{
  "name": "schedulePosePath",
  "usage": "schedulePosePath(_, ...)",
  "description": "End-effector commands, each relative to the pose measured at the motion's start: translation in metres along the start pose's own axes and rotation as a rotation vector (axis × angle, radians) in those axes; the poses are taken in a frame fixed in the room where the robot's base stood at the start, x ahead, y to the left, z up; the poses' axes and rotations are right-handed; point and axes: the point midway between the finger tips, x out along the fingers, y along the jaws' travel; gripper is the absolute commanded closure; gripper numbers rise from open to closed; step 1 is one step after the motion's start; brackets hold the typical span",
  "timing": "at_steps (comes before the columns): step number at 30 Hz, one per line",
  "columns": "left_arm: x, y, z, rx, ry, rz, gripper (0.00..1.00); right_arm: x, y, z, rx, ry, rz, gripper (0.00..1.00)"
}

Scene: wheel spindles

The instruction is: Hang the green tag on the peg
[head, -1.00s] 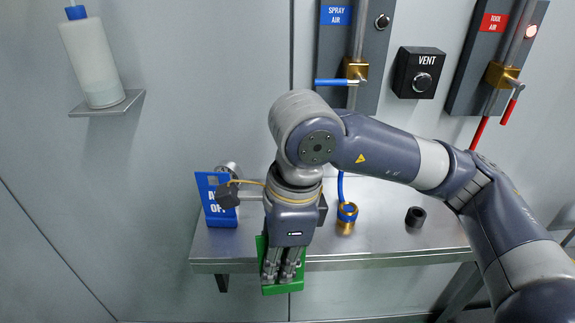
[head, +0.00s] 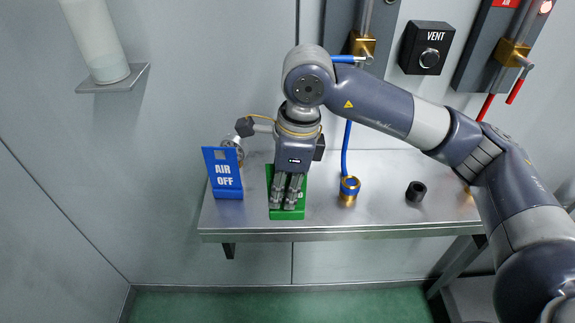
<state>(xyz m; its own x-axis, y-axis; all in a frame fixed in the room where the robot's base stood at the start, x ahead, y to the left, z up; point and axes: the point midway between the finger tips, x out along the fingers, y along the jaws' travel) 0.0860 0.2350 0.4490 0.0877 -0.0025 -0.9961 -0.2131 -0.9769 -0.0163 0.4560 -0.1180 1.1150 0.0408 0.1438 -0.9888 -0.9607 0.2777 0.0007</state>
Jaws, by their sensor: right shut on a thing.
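The green tag (head: 272,212) is upright over the steel shelf, its face largely covered by my right gripper; only part of its white lettering shows. My right gripper (head: 289,203) points down and is shut on the tag. I cannot tell whether the tag's lower edge touches the shelf. I cannot make out the peg for certain. A round silver fitting (head: 232,143) shows on the wall behind the blue sign. My left gripper is out of view.
A blue "AIR OFF" sign (head: 223,178) stands left of the tag on the shelf (head: 330,227). To the right are a brass-and-blue hose fitting (head: 349,190) and a dark ring (head: 416,191).

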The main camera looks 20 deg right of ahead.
Motion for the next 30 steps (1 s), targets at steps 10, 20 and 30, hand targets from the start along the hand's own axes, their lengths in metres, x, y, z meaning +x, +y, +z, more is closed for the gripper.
schedulePosePath(10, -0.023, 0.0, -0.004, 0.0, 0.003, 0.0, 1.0, 0.003, -0.053, -0.005, -0.001, -0.001, 0.0, 1.0)
schedulePosePath(20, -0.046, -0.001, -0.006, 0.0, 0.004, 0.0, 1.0, 0.028, -0.07, -0.012, -0.001, 0.001, 0.004, 1.0)
schedulePosePath(30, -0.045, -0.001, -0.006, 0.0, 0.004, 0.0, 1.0, 0.037, -0.07, -0.013, -0.002, -0.001, -0.001, 1.0)
